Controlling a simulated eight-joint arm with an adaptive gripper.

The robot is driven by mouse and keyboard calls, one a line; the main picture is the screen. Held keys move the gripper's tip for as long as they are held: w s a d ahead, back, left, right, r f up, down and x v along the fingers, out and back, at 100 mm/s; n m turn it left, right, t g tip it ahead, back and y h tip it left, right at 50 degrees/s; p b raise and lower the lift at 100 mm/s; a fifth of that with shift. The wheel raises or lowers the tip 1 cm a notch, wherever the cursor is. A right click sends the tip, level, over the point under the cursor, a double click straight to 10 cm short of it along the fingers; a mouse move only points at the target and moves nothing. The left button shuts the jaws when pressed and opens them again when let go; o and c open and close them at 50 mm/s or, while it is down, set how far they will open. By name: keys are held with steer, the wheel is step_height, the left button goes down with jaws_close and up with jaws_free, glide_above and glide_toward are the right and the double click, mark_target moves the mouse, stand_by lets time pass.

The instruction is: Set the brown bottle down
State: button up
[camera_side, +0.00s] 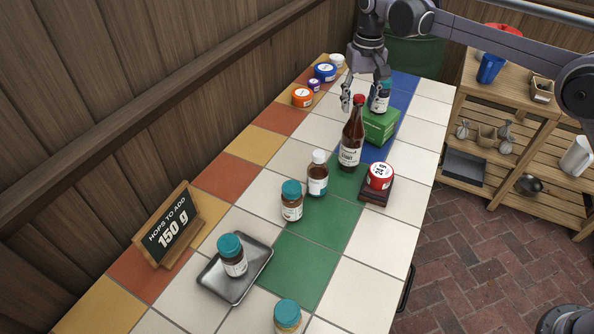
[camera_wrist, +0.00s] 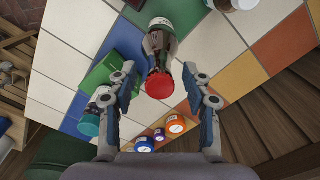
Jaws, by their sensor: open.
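The tall brown bottle (camera_side: 351,148) with a red cap and a pale label stands upright on the tiled counter, near a green tile. In the wrist view the bottle (camera_wrist: 159,50) is seen from above, its red cap between my fingers. My gripper (camera_side: 364,97) is open just behind and above the bottle, fingers pointing down. In the wrist view my gripper (camera_wrist: 160,76) has its fingers well apart, with a visible gap on each side of the cap.
A green box (camera_side: 380,126) with a teal-lidded jar (camera_side: 379,100) on it stands close behind. A red-and-white round tin (camera_side: 380,176) sits on a dark stand to the right. A white-capped bottle (camera_side: 317,177) and teal-lidded jar (camera_side: 291,203) stand in front. A metal tray (camera_side: 262,262) holds another jar.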

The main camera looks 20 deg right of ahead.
step_height(320, 180, up, 10)
steer(key=shift+w+r, duration=0.1)
steer(key=s+d+r+t, duration=0.2)
steer(key=s+d+r, duration=0.25)
steer(key=r, duration=0.25)
steer(key=s+d+f+t, duration=0.1)
steer(key=s+d+f, duration=0.1)
steer(key=s, duration=0.6)
steer(key=s+d+f+t, duration=0.2)
steer(key=s+d, duration=0.2)
steer(key=s, duration=0.4)
steer(key=shift+s+d+f+n, duration=0.15)
steer(key=shift+s+d+n, duration=0.2)
steer(key=shift+n, duration=0.05)
steer(key=shift+o, duration=0.4)
steer(key=s+d+f+t, duration=0.2)
steer(key=s+f, duration=0.8)
steer(key=shift+d+f, duration=0.1)
